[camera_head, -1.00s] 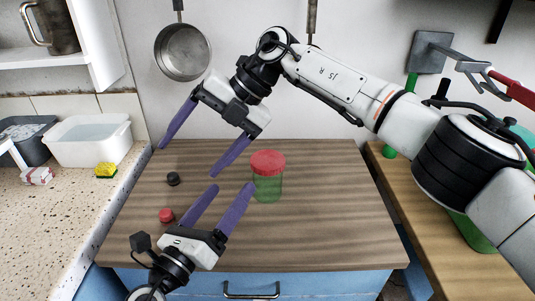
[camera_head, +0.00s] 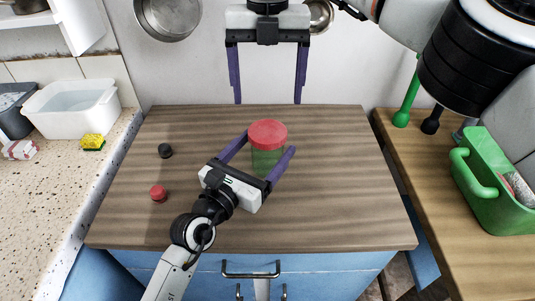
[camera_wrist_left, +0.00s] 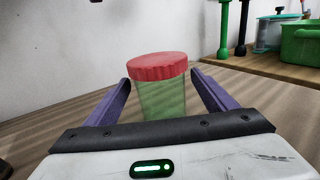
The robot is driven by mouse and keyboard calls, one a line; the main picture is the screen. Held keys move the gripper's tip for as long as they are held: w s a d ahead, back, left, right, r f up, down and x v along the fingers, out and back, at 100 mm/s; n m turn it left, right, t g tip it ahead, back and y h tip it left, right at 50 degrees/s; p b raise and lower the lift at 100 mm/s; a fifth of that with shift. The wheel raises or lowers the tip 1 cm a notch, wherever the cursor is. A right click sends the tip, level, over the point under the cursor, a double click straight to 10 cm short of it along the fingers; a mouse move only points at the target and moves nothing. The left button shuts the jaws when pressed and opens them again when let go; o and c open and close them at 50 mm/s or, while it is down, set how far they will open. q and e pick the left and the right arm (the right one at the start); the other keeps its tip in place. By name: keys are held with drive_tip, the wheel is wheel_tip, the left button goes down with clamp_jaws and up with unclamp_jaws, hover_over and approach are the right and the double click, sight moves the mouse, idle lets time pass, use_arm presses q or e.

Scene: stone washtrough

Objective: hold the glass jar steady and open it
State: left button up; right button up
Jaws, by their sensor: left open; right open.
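The glass jar (camera_head: 266,160) stands upright on the wooden worktop, greenish and see-through, with its red lid (camera_head: 268,134) on top. My left gripper (camera_head: 269,143) is open, with its purple fingers on either side of the jar. In the left wrist view the jar (camera_wrist_left: 162,100) stands between the two fingers (camera_wrist_left: 158,85), and a gap shows beside it. My right gripper (camera_head: 267,101) is open and empty, fingers pointing down, above and behind the jar near the back of the worktop.
A black cap (camera_head: 165,151) and a red cap (camera_head: 158,194) lie on the worktop (camera_head: 340,215) to the left. A white basin (camera_head: 75,108) and yellow sponge (camera_head: 93,142) are on the left counter. A green caddy (camera_head: 490,195) stands on the right. The worktop's right part is clear.

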sight(267, 130)
use_arm(q)
drive_tip(key=shift+w+d, duration=0.35)
drive_tip(key=shift+w, duration=0.2)
clamp_jaws()
use_arm(e)
drive_tip(key=shift+f+m, duration=1.35)
drive_tip(key=shift+m, duration=1.65)
drive_tip(key=shift+f+m, duration=1.3)
drive_tip(key=shift+m, duration=1.7)
drive_tip(key=shift+f+m, duration=1.35)
drive_tip(key=shift+m, duration=1.65)
drive_tip(key=shift+c, duration=0.5)
